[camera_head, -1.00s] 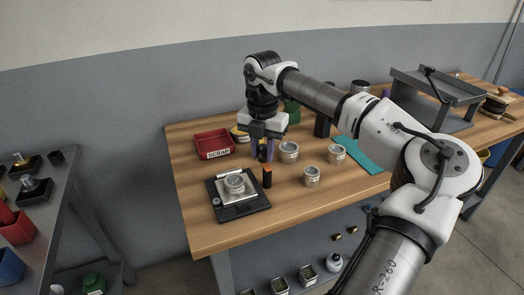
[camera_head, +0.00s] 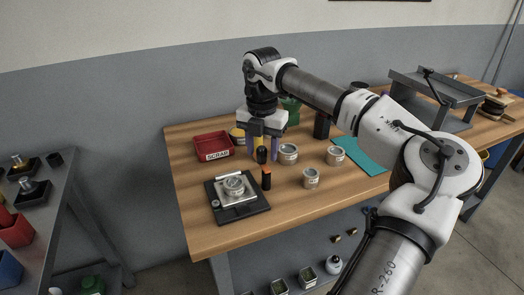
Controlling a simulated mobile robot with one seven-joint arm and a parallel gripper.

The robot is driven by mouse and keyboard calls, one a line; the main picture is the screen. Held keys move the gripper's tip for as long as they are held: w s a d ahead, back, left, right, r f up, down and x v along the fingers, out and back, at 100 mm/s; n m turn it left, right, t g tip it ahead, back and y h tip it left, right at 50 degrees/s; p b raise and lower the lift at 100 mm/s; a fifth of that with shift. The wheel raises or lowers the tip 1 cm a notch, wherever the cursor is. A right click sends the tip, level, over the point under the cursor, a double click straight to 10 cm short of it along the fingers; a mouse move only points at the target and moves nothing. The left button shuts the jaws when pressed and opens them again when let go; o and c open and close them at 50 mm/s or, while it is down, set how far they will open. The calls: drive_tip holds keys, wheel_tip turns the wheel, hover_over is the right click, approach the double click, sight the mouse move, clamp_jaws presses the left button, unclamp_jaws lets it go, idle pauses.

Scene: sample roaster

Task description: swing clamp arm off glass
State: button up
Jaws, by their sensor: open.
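A black base plate (camera_head: 248,208) lies near the table's front left corner. On it is a pale metal plate (camera_head: 221,190) bearing a round, silver-rimmed glass piece (camera_head: 234,185). A small dark upright post with an orange top (camera_head: 266,180) stands at the base's right edge; I cannot tell whether it belongs to the clamp arm. The clamp arm itself is not clearly made out. My gripper (camera_head: 264,154) points down behind and above the base, with its fingers apart. A small black piece (camera_head: 261,155) shows between the fingers; I cannot tell whether it is behind them.
A red scrap bin (camera_head: 213,146) stands behind the base to the left. Several silver tins (camera_head: 288,154) stand to the right, beyond them a teal mat (camera_head: 362,156). A grey metal stand (camera_head: 440,95) is at the far right.

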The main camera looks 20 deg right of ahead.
sight(262, 147)
wheel_tip(262, 147, up, 13)
idle(0.3)
drive_tip(key=shift+f, duration=0.15)
